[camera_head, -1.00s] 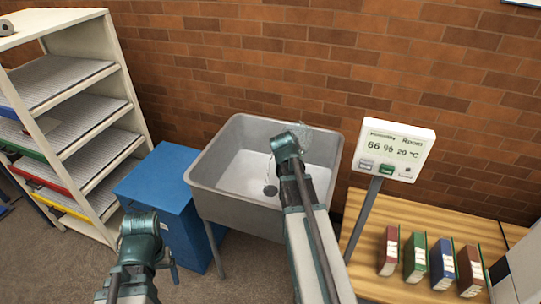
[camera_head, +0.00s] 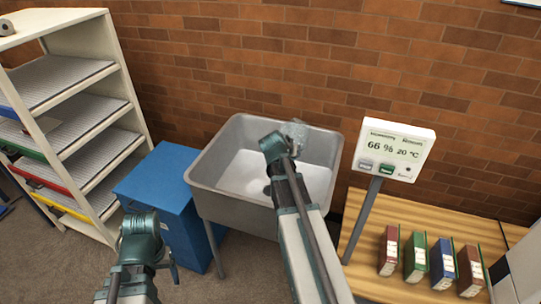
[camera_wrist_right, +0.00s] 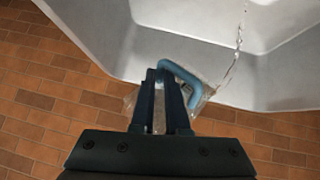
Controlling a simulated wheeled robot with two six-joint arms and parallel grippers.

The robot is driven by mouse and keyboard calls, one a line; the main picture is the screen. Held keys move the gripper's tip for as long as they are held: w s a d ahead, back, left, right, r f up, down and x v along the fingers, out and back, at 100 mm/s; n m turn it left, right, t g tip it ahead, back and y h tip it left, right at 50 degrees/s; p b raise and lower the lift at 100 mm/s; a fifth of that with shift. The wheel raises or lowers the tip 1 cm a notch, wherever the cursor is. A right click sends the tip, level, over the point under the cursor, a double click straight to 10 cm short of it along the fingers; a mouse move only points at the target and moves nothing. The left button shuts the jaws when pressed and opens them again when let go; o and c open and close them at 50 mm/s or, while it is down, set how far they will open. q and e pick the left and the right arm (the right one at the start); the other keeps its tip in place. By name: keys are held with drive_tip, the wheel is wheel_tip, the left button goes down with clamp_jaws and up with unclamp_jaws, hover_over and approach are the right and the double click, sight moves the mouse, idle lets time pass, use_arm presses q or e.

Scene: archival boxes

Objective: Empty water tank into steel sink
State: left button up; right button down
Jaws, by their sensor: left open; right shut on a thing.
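The steel sink (camera_head: 212,166) stands against the brick wall, and its pale inside fills the top of the right wrist view (camera_wrist_right: 100,22). My right gripper (camera_head: 284,138) is over the sink. In the right wrist view my right gripper (camera_wrist_right: 168,92) is shut on a blue handle of the clear water tank (camera_wrist_right: 205,97). The tank shows faintly beyond the gripper in the head view (camera_head: 296,130), mostly hidden. A thin stream of water (camera_wrist_right: 237,42) falls into the sink. My left gripper (camera_head: 142,225) is open and empty, low in front of the blue cabinet.
A blue cabinet (camera_head: 160,185) stands left of the sink, beside a white shelf rack (camera_head: 125,85). On the right are a humidity display (camera_head: 394,150) on a post and a wooden table (camera_head: 370,265) with several coloured boxes.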

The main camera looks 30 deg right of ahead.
drive_tip(key=shift+a+r+h, duration=0.1)
drive_tip(key=shift+r+h, duration=0.1)
drive_tip(key=shift+h, duration=0.1)
drive_tip(key=shift+w+a+r+n+g+h+b, duration=0.3)
drive_tip(key=shift+a+r+n+g+h+b, duration=0.15)
drive_tip(key=shift+h, duration=0.35)
drive_tip(key=shift+w+a+r, duration=0.1)
drive_tip(key=shift+w+r, duration=0.05)
